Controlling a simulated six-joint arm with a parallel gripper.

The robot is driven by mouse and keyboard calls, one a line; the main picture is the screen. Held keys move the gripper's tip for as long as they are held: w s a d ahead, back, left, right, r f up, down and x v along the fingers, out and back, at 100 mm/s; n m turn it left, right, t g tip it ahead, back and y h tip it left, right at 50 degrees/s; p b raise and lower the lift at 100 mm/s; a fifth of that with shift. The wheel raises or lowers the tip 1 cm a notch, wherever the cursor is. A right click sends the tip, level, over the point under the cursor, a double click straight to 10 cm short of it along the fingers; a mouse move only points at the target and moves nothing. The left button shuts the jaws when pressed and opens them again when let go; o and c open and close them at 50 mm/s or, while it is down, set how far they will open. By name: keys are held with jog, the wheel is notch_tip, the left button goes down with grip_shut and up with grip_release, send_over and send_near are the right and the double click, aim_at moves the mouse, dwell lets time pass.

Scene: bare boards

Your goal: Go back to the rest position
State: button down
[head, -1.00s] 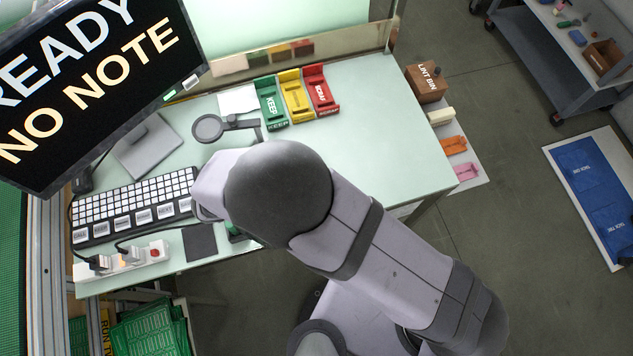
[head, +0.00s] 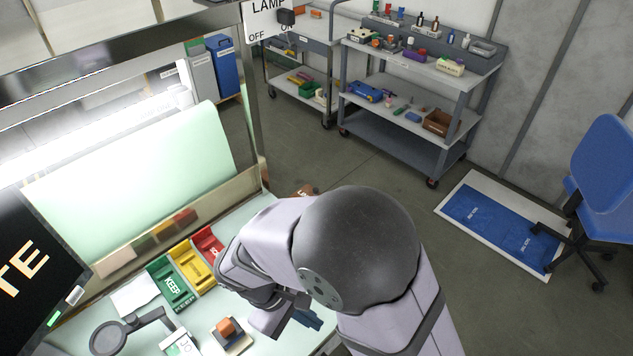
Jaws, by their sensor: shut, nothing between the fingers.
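My gripper (head: 283,312) is at the right part of the pale green bench (head: 245,212), to the right of the coloured bins. It is shut and holds nothing. My own arm covers part of it, and its height above the bench is hard to tell.
Green (head: 172,283), yellow (head: 192,264) and red (head: 208,245) bins stand in a row. A round magnifier (head: 112,338) and a monitor (head: 30,275) are at the left. A grey cart (head: 415,118) and a blue chair (head: 603,170) stand beyond open floor.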

jog(key=d+r+m+y, duration=0.2)
jog(key=d+m, duration=0.3)
jog(key=d, duration=0.3)
jog(key=d+r+m+y, duration=0.2)
jog(key=d+m+y, duration=0.1)
jog(key=d+m, duration=0.3)
jog(key=shift+s+d+b, duration=0.2)
jog(key=shift+d+b, duration=0.1)
jog(key=shift+d, duration=0.75)
